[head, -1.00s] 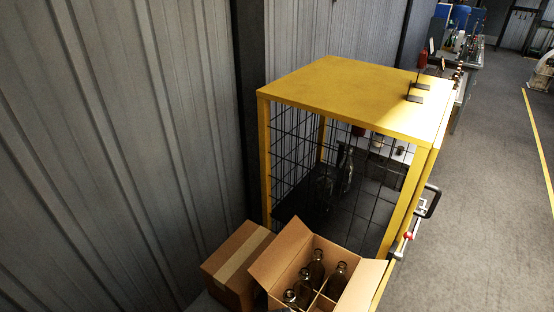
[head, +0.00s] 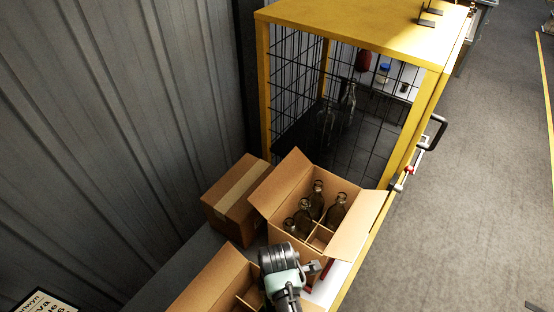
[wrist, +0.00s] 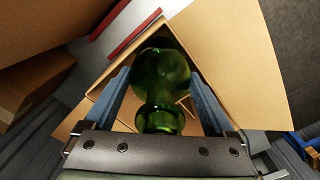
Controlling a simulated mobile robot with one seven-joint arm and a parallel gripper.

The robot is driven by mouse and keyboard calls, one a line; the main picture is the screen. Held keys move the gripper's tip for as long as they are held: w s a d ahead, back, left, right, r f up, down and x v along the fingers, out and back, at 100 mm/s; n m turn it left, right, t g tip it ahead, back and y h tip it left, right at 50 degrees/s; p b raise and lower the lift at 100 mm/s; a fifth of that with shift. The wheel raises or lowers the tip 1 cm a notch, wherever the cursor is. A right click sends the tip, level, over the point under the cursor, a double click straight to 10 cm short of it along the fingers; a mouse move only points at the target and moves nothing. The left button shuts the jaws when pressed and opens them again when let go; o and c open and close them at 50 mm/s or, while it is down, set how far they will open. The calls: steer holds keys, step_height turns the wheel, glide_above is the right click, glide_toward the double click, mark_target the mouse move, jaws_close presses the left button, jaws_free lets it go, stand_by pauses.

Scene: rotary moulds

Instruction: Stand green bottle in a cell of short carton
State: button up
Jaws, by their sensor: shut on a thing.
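My gripper (wrist: 160,78) is shut on the green bottle (wrist: 163,62), which fills the space between its fingers in the wrist view. An open cardboard carton (wrist: 225,50) lies beyond the bottle in that view, its flaps spread and its inside mostly hidden. In the head view, a front carton (head: 208,284) is cut off by the bottom edge and partly covered by my arm; cell dividers show inside. I cannot tell from the labels which carton is the short one.
A taped, closed box (head: 225,205) stands left of the back carton. A yellow-framed mesh cage (head: 350,22) stands behind, against the corrugated wall. The cartons crowd the grey bench (head: 175,275); the floor at the right is clear.

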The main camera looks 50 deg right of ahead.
steer(key=shift+f+b, duration=1.95)
steer(key=shift+f, duration=0.85)
steer(key=shift+r, duration=0.25)
steer(key=o, duration=1.5)
steer(key=shift+c, duration=0.2)
step_height(320, 180, up, 10)
steer(key=p, duration=1)
steer(key=shift+p, duration=0.3)
